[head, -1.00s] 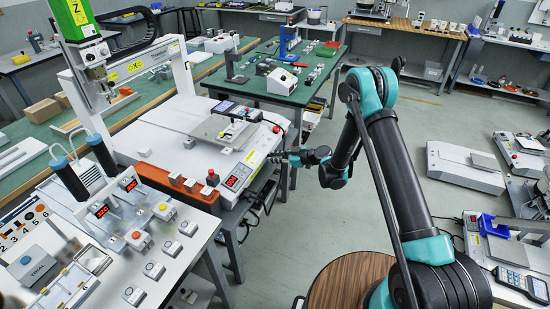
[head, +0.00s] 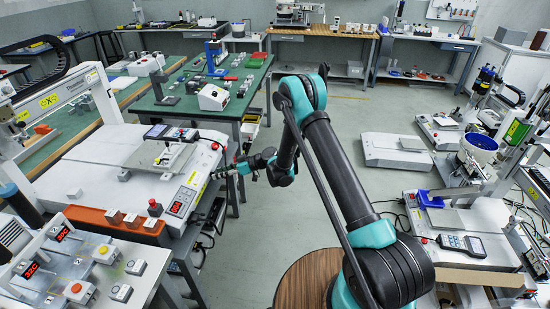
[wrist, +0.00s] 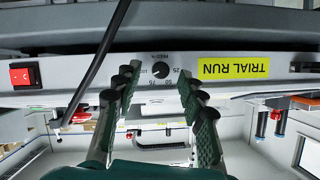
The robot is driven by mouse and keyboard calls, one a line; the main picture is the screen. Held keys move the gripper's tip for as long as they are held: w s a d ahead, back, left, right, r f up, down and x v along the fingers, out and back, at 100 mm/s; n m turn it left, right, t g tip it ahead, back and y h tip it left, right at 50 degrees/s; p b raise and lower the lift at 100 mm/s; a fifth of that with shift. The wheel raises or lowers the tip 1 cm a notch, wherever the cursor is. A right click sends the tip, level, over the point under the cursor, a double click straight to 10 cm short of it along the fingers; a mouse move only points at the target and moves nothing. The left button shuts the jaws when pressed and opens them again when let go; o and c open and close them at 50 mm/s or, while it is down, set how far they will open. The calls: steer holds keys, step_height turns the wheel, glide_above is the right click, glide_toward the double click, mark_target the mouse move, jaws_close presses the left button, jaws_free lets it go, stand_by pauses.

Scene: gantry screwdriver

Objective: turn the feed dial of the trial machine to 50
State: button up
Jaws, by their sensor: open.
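The trial machine (head: 95,160) is the white gantry machine on the left in the head view. Its front panel shows upside down in the wrist view, with a yellow TRIAL RUN label (wrist: 234,68). The feed dial (wrist: 160,70) is a small black knob on that panel, ringed by the numbers 25, 50, 75 and 100. I cannot clearly read where its pointer stands. My gripper (wrist: 157,84) is open and empty, its fingers on either side of the dial in the picture, apparently short of it. In the head view my gripper (head: 222,173) is at the machine's right side.
A red rocker switch (wrist: 25,76) and a dark cable (wrist: 98,62) are left of the dial in the wrist view. A red mushroom button (head: 154,208) and red display (head: 177,207) sit on the machine's near corner. Open floor (head: 300,185) lies to the right.

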steer(key=s+d+r+m+h, duration=0.1)
steer(key=d+r, duration=0.3)
steer(key=d, duration=0.4)
steer(key=s+d+r+m+t+h, duration=0.1)
steer(key=s+d+r+m+h, duration=0.1)
steer(key=d+r, duration=0.3)
steer(key=s+d+r+m+t+h, duration=0.1)
steer(key=d+r, duration=0.4)
steer(key=d, duration=0.7)
steer(key=shift+s+d+r+m, duration=0.2)
steer(key=shift+s+d+m, duration=0.2)
steer(key=shift+m, duration=0.3)
steer(key=shift+w, duration=0.1)
